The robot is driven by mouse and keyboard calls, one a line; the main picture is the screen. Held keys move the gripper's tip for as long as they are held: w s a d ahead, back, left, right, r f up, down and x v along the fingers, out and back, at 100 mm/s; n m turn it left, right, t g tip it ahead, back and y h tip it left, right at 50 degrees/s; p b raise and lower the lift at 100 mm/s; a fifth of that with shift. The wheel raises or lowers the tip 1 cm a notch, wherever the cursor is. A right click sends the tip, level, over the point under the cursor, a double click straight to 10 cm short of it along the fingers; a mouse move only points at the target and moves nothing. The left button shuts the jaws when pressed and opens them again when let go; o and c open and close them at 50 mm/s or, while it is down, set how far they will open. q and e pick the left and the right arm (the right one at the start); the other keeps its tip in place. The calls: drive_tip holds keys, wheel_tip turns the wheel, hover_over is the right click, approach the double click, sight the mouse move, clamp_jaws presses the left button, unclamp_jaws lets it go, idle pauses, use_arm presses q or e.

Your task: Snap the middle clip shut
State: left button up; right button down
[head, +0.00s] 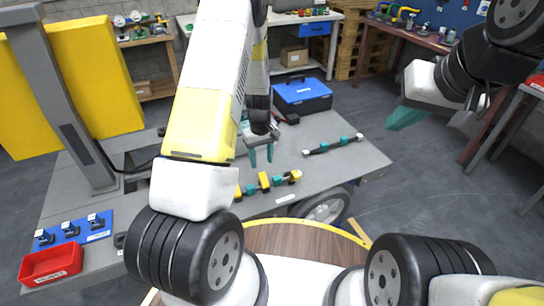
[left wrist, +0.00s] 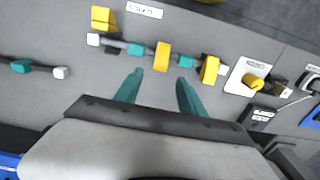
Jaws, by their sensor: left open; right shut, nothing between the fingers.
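A row of three yellow clips and two teal ones runs along a dark cable on the grey bench. The middle yellow clip (head: 264,182) lies across the cable; in the left wrist view it (left wrist: 162,57) is just beyond my fingertips. One end yellow clip (left wrist: 104,18) stands off the cable, looking open, and the other (left wrist: 209,69) lies across it. My left gripper (head: 262,158) is open and empty, its fingertips (left wrist: 158,78) apart and short of the middle clip. My right gripper (head: 404,118) is shut and empty, off to the right, away from the bench.
A second cable with teal clips (head: 332,145) lies further back on the bench. A blue toolbox (head: 302,95) stands behind. A red tray (head: 50,264) and a blue panel (head: 73,230) are at the left end.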

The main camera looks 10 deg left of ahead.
sight(262, 173)
use_arm(q)
wheel_tip(262, 173, down, 8)
drive_tip(key=shift+r, duration=0.2)
clamp_jaws()
